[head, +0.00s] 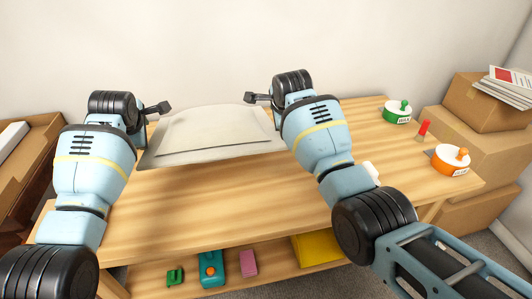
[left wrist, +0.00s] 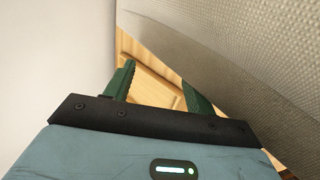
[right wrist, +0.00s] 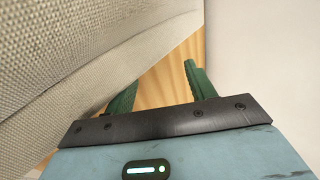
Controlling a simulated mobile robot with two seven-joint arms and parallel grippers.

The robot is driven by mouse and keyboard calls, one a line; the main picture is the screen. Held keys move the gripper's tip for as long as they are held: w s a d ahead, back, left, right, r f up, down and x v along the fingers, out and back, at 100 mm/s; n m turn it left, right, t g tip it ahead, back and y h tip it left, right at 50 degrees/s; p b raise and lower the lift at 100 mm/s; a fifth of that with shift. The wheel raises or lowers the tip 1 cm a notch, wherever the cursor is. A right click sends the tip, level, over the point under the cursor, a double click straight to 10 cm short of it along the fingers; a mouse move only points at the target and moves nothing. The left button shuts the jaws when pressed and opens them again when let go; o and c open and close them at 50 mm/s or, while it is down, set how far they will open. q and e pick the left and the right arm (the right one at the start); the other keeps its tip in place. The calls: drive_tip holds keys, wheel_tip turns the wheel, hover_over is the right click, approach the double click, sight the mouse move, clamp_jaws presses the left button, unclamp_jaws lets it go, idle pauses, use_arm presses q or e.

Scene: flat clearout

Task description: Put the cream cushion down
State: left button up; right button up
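The cream cushion (head: 215,130) is at the back of the wooden table (head: 220,205), near the wall, and looks flat on the top. My left gripper (head: 158,108) is at its left side and my right gripper (head: 253,98) at its right side. In the left wrist view the green fingers (left wrist: 155,90) are apart, with bare wood between them and the cushion (left wrist: 240,60) close beside them. In the right wrist view the fingers (right wrist: 160,90) are also apart, with the cushion (right wrist: 80,60) beside them. I cannot tell whether either gripper touches it.
Cardboard boxes (head: 480,145) stack beyond. Toys and a yellow item (head: 317,247) lie on the lower shelf. The table's front middle is clear.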

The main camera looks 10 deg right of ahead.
use_arm(q)
drive_tip(key=shift+a+r, duration=0.15)
drive_tip(key=shift+a, duration=0.1)
use_arm(e)
drive_tip(key=shift+d+r, duration=0.1)
drive_tip(key=shift+d, duration=0.2)
use_arm(q)
drive_tip(key=o, duration=0.5)
drive_tip(key=shift+a, duration=0.2)
use_arm(e)
drive_tip(key=shift+o, duration=0.6)
drive_tip(key=shift+d, duration=0.15)
drive_tip(key=o, duration=0.4)
drive_tip(key=shift+c, duration=0.2)
use_arm(q)
drive_tip(key=shift+s, duration=0.1)
drive_tip(key=v, duration=1.2)
drive_tip(key=shift+a, duration=0.15)
use_arm(e)
drive_tip(key=shift+d, duration=0.1)
drive_tip(key=shift+s, duration=0.1)
drive_tip(key=v, duration=1.2)
